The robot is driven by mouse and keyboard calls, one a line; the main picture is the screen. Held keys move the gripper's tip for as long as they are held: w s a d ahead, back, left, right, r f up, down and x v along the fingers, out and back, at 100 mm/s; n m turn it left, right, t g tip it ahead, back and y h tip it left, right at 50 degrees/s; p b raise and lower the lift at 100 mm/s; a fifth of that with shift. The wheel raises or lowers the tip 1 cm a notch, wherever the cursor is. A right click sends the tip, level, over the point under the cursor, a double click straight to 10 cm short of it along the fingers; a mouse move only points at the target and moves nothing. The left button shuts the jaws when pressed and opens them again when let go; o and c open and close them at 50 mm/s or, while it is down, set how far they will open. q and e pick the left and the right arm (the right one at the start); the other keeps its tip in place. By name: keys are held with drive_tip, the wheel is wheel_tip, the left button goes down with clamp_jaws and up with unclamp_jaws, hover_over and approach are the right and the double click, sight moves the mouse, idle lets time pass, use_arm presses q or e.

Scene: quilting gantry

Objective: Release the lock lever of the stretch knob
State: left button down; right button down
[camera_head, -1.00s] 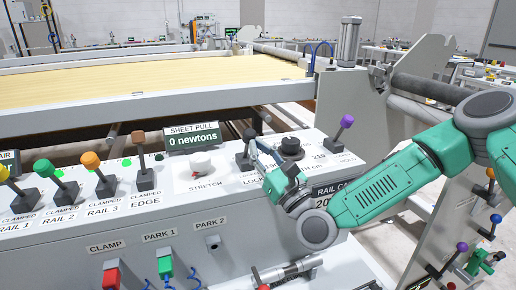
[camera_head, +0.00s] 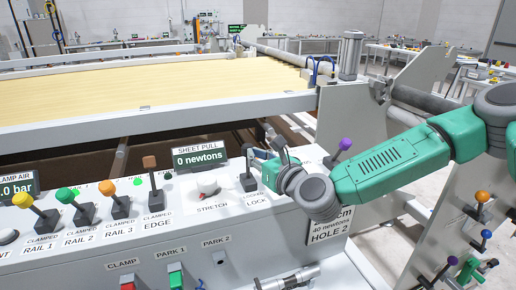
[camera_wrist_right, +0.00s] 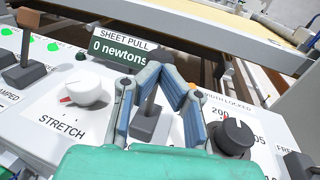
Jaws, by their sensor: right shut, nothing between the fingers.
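The lock lever (camera_head: 248,181), a dark lever on a block marked LOCK, stands on the panel right of the stretch knob. The stretch knob (camera_head: 207,184) is white with a red mark; it also shows in the right wrist view (camera_wrist_right: 83,88). My right gripper (camera_head: 257,155) is shut and empty at the lever's upper part, which it partly hides. In the wrist view, the blue-padded fingers (camera_wrist_right: 165,76) come together at the tips, with the lever's dark base (camera_wrist_right: 149,124) seen between them. I cannot tell whether they touch the lever. My left gripper is out of view.
A black knob (camera_wrist_right: 233,136) stands right of the lever in the wrist view. The sheet pull display (camera_head: 200,157) reads 0 newtons, behind the stretch knob. A brown-topped edge lever (camera_head: 154,190) stands to the left, a purple-topped lever (camera_head: 345,144) to the right.

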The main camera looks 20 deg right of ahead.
sight(251, 145)
drive_tip(key=w+g+p, duration=0.1)
drive_tip(key=w+r+g+p, duration=0.1)
drive_tip(key=p, duration=0.1)
drive_tip(key=shift+w+m+g+h, duration=0.15)
drive_tip(key=shift+m+g+h, duration=0.15)
drive_tip(key=shift+w+g+p, duration=0.3)
drive_tip(key=shift+p, duration=0.1)
drive_tip(key=shift+w+f+g, duration=0.25)
drive_tip(key=shift+w+g, duration=0.15)
drive_tip(key=shift+w, duration=0.05)
drive_tip(key=shift+w+a+f, duration=0.1)
drive_tip(key=shift+w, duration=0.4)
